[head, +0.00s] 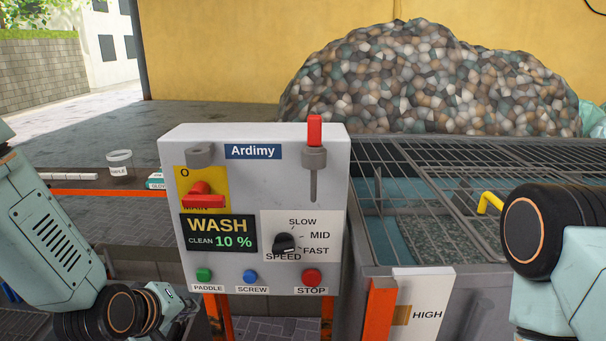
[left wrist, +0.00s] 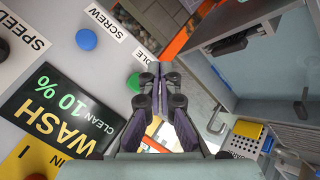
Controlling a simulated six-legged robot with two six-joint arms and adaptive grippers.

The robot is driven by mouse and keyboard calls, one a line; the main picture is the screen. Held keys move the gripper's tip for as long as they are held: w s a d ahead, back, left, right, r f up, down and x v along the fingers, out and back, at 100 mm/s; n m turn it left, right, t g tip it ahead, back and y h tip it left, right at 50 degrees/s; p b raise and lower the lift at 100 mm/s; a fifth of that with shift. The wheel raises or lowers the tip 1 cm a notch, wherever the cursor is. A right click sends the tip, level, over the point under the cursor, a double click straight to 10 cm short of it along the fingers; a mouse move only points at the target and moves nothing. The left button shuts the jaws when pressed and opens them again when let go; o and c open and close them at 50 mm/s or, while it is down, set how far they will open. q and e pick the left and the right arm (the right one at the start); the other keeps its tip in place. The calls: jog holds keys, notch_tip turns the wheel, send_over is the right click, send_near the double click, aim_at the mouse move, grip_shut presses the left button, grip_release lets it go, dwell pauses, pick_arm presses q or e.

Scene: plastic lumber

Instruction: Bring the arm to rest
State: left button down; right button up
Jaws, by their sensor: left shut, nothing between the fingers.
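My left arm (head: 50,240) comes in from the left in the head view, its wrist low beside the control panel (head: 255,139). In the left wrist view my left gripper (left wrist: 162,74) is shut with nothing between its fingers. Its fingertips appear near the green PADDLE button (left wrist: 134,82); I cannot tell whether they touch anything. My right arm (head: 565,260) shows at the right edge of the head view, and its gripper is out of frame.
The panel has a red main switch (head: 203,197), a black speed knob (head: 284,243), a blue button (head: 250,276), a red STOP button (head: 311,278) and a red-topped lever (head: 314,131). A grated tank (head: 440,150) stands to the right, with a pile of flakes (head: 430,80) behind.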

pick_arm(q)
jog(key=s+d+f+m+g+b, duration=0.1)
jog(key=s+f+m+g+b, duration=0.3)
jog(key=s+f+b, duration=0.6)
jog(key=s+d+f+m+g+y+b, duration=0.1)
jog(key=s+f+m+g+b, duration=0.3)
jog(key=s+f+b, duration=0.6)
jog(key=s+f, duration=0.5)
jog(key=f, duration=0.5)
jog(key=s+f+g, duration=0.1)
jog(key=s+f, duration=0.4)
jog(key=f, duration=0.5)
jog(key=shift+s+m, duration=0.3)
jog(key=shift+s, duration=0.1)
